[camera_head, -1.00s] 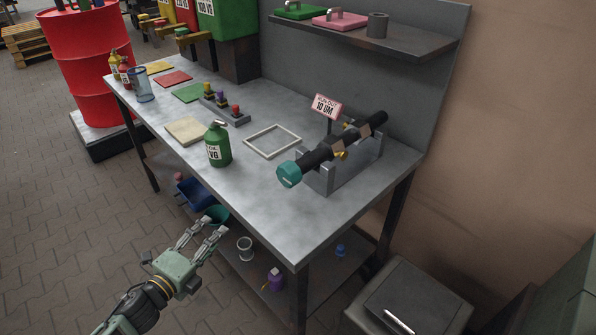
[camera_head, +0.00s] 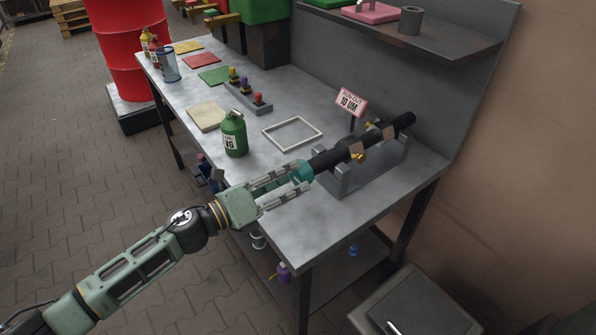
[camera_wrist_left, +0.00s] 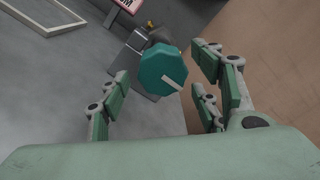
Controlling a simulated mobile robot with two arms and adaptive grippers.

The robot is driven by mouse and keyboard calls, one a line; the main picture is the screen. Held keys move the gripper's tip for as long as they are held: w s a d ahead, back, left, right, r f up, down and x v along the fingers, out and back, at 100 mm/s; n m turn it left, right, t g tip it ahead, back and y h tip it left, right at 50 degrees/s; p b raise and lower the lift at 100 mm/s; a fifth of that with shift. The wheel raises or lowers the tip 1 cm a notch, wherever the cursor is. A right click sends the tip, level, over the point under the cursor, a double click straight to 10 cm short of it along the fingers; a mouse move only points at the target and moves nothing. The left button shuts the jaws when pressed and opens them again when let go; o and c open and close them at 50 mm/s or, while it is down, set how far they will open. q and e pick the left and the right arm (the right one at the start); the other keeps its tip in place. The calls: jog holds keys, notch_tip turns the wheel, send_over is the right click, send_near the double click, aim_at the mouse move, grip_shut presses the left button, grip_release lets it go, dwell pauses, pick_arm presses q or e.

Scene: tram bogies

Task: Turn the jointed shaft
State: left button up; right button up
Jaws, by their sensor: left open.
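The jointed shaft (camera_head: 334,157) is dark and lies in a grey cradle (camera_head: 366,172) at the right end of the workbench. It has brass-coloured screws and tan joint parts. Its near end carries a teal knob (camera_head: 303,172), which shows in the left wrist view (camera_wrist_left: 161,74) as a faceted face with a pale mark. My left gripper (camera_head: 304,178) is open, its fingers at either side of the knob in the head view. In the left wrist view the knob sits between and beyond the fingertips, with gaps on both sides. My right gripper is not in view.
A sign reading 10 UM (camera_head: 350,101) stands behind the shaft. A green bottle (camera_head: 235,135) and a pale square frame (camera_head: 292,133) are on the bench (camera_head: 300,232) left of it. A shelf (camera_head: 440,40) overhangs the back. A grey bin (camera_head: 420,312) stands at front right.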

aim_at(294, 178)
pick_arm(q)
jog(key=x, duration=0.2)
jog(key=shift+w+d, duration=0.2)
jog(key=shift+d, duration=0.1)
jog(key=shift+w+d, duration=0.15)
jog(key=shift+d, duration=0.1)
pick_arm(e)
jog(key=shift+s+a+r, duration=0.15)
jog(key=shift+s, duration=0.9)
pick_arm(q)
jog(key=shift+c, duration=0.5)
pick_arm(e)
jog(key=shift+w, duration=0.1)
pick_arm(q)
jog(key=c, duration=0.4)
jog(key=shift+f, duration=0.1)
jog(key=c, duration=0.6)
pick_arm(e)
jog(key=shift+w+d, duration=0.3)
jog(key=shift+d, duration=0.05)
